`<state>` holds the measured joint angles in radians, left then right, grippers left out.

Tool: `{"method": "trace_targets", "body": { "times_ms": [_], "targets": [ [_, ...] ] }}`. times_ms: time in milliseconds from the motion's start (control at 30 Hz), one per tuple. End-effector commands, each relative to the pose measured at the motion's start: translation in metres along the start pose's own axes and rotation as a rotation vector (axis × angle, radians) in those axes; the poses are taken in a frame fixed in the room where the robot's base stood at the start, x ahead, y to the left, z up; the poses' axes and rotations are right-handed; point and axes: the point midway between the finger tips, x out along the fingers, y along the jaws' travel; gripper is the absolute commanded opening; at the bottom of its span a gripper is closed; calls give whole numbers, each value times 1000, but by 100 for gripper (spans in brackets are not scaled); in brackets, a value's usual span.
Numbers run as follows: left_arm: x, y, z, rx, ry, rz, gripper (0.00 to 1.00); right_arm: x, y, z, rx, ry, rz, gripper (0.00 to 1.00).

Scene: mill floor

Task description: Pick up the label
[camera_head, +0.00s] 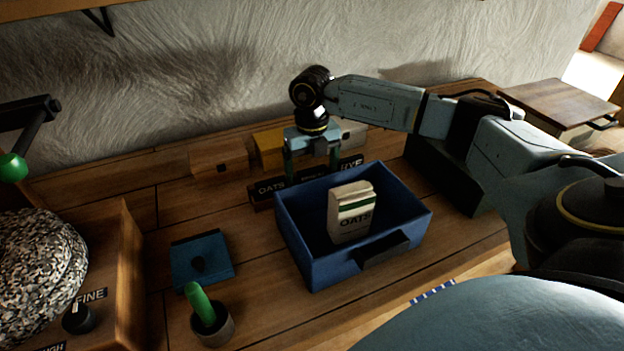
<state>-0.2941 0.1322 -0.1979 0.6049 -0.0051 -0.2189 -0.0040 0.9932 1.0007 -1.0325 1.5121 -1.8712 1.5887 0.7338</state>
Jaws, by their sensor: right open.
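A dark label strip stands behind the blue bin, with white lettering: OATS (271,186) at the left, a small, partly hidden label (313,174) in the middle, and RYE (351,164) at the right. My right gripper (312,166) points down over this strip with its fingers apart, around the middle part. I cannot tell whether the fingers touch it. The gripper looks empty. My left gripper is not in view.
The blue bin (293,244) holds an OATS bag (349,213) just in front of the gripper. Small boxes, including a yellow one (268,147), stand behind. A blue block (202,262), a cup (213,328) and a millstone (38,265) are at the left. Bare wood lies between.

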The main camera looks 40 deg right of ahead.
Motion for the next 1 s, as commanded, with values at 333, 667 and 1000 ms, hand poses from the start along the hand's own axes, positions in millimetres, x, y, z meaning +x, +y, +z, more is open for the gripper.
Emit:
{"method": "trace_targets", "body": {
  "times_ms": [333, 667, 1000],
  "targets": [
    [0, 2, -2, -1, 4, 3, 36, -1, 0, 0, -1, 0, 0, 63],
    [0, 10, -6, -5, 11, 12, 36, -1, 0, 0, 0, -1, 0, 40],
    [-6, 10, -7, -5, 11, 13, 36, -42, 0, 2, -1, -7, 2, 40]
  ]
}}
